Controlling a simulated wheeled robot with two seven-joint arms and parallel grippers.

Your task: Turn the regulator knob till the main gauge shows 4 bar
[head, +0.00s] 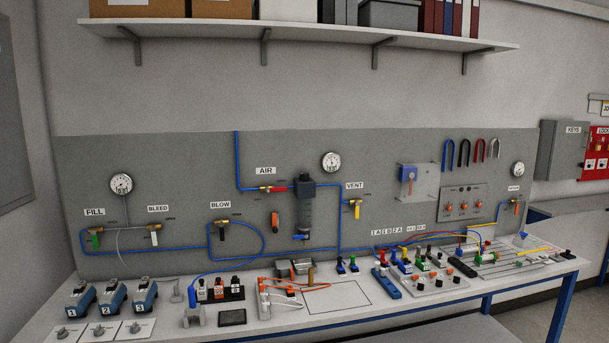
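A regulator unit (305,205) with a dark block on top and a grey cylindrical body hangs on the grey panel, right of the AIR label. A separate knob on it is too small to make out; the dark top (305,181) may be it. A round white gauge (331,161) sits just up and right of the unit. Two other gauges show, one at the left (121,184) above FILL and BLEED, one at the far right (518,169). No label marks which is the main gauge, and the needles are too small to read. Neither gripper is in view.
Blue air lines link valves marked FILL (95,233), BLEED (153,230), BLOW (222,223), AIR (273,189) and VENT (355,203). The bench (250,328) below is crowded with tools, plugs and blocks. A shelf (300,32) runs above the panel.

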